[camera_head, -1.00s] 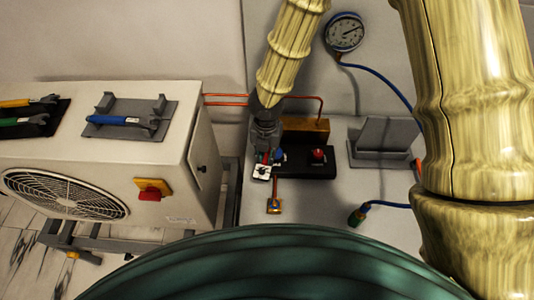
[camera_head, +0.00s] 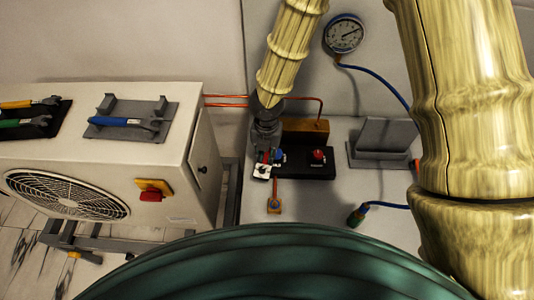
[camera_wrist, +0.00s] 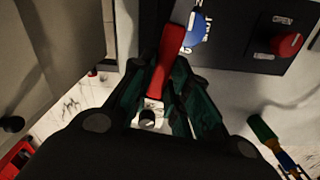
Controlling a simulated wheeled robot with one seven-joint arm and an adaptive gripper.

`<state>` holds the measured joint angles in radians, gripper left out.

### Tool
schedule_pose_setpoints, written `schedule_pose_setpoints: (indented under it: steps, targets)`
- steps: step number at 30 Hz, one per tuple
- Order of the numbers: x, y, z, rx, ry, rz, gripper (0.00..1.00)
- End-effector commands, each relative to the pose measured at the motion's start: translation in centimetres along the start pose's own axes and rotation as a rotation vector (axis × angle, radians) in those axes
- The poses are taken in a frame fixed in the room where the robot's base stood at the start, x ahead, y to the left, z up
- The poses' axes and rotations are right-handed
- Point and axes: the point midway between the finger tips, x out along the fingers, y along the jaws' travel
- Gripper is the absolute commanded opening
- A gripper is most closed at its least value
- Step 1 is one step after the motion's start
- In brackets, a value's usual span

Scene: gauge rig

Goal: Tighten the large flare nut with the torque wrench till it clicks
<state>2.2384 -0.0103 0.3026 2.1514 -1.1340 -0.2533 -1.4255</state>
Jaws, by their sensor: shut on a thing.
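My gripper (camera_head: 264,155) points down at the left end of a black valve block (camera_head: 318,171). In the wrist view my gripper (camera_wrist: 164,76) is shut on a red handle (camera_wrist: 172,50), with a finger on either side. The handle's far end is near a blue knob (camera_wrist: 195,30). A blue-handled wrench (camera_head: 120,121) lies in a grey cradle (camera_head: 104,133) on the white unit. I cannot tell which tool is the torque wrench. The large flare nut cannot be made out; my gripper hides part of the block's left end.
A red knob (camera_head: 317,155) is on the block. A gauge (camera_head: 344,34) with a blue hose (camera_head: 385,83) hangs behind. Copper pipes (camera_head: 232,97) run from the white unit (camera_head: 185,150). Yellow- and green-handled tools (camera_head: 30,122) lie at far left. A grey stand (camera_head: 380,140) is at right.

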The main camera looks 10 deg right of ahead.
Motion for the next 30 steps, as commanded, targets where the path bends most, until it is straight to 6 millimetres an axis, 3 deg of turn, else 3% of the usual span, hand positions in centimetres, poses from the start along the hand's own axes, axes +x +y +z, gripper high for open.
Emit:
schedule_pose_setpoints:
  steps: [30]
  targets:
    - [-0.1,0.0,1.6,0.0,0.0,0.0,0.0]
